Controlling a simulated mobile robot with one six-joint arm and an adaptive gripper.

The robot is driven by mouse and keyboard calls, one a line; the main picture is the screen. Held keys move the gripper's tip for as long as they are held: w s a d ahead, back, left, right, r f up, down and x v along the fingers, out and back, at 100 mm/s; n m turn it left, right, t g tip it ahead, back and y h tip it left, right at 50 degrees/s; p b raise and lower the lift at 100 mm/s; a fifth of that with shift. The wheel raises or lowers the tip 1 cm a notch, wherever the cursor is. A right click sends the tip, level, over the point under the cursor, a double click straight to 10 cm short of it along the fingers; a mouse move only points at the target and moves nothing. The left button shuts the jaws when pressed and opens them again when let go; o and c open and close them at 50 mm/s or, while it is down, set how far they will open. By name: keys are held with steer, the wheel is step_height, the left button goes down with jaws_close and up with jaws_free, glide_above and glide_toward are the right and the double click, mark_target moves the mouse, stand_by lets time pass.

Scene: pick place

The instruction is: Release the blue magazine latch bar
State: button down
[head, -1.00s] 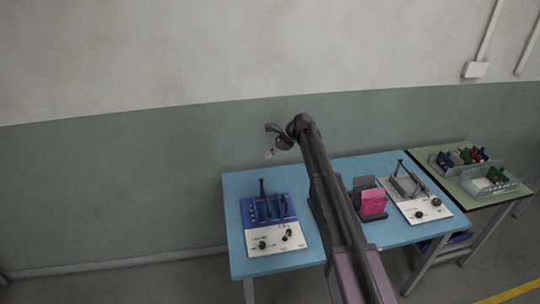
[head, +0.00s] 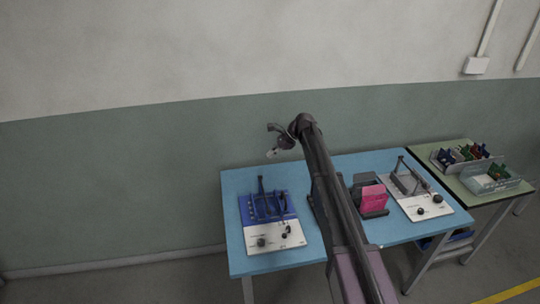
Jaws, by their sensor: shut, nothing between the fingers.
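The blue magazine (head: 250,208) is the blue rear part of a fixture with a white front panel, at the left of the blue table. Dark upright bars and a dark lever (head: 261,184) stand on it. The latch bar cannot be told apart from these at this size. My gripper (head: 271,153) is shut and empty, in the air above and behind the fixture, apart from it. My arm hides the middle of the table.
A pink block in a dark holder (head: 374,197) stands right of my arm. A grey fixture with a white panel (head: 427,205) is farther right. A green table (head: 482,199) carries bins of coloured parts. The blue table's (head: 235,182) back left corner is clear.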

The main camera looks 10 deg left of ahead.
steer(key=d+r+p, duration=0.6)
steer(key=d, duration=0.1)
steer(key=shift+w+d+p, duration=0.25)
steer(key=shift+w+p, duration=0.05)
steer(key=shift+w, duration=0.15)
steer(key=shift+r, duration=0.1)
stand_by(0.3)
steer(key=shift+d, duration=0.1)
steer(key=s+d+f+n+t+h, duration=0.1)
steer(key=s+d+n, duration=0.3)
steer(key=s+d, duration=0.6)
steer(key=s+d+f+n+t+h+b, duration=0.1)
steer(key=s+d+f+n+h, duration=0.2)
steer(key=s+d, duration=0.7)
steer(key=s+d+f+n+h, duration=0.2)
steer(key=s+d+n+h, duration=0.2)
steer(key=s+d, duration=0.6)
steer(key=s+n, duration=0.1)
steer(key=s, duration=0.3)
steer(key=shift+s+d+f+n+t, duration=0.2)
steer(key=shift+d+n+t, duration=0.1)
steer(key=shift+d+t, duration=0.1)
